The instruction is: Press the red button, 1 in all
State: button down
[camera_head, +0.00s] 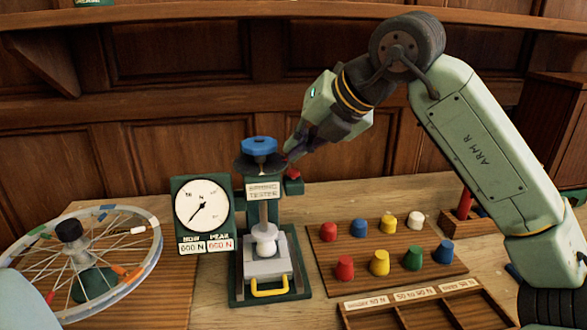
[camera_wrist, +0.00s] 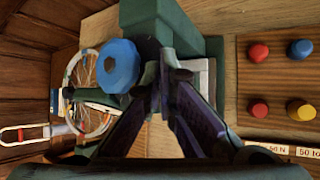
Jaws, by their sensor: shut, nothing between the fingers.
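The spring tester (camera_head: 264,191) is a green stand with a blue knob (camera_head: 258,146) on top and a white piece clamped on its column. The red button (camera_head: 293,173) sits on a small green block at the tester's upper right side. My gripper (camera_head: 290,157) is shut and empty, its tips just above the red button; I cannot tell whether they touch it. In the wrist view my gripper (camera_wrist: 159,78) points at the tester's green body, beside the blue knob (camera_wrist: 118,66). The red button is hidden there behind the fingers.
A dial gauge (camera_head: 202,207) with two number readouts stands left of the tester. A spoked wheel (camera_head: 84,262) lies at far left. A wooden board (camera_head: 342,259) with several coloured knobs and a divided tray (camera_head: 420,315) are at right. Wood panelling rises behind.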

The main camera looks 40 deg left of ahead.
jog(key=shift+r+p, duration=1)
jog(key=shift+r, duration=1.3)
jog(key=shift+f, duration=0.1)
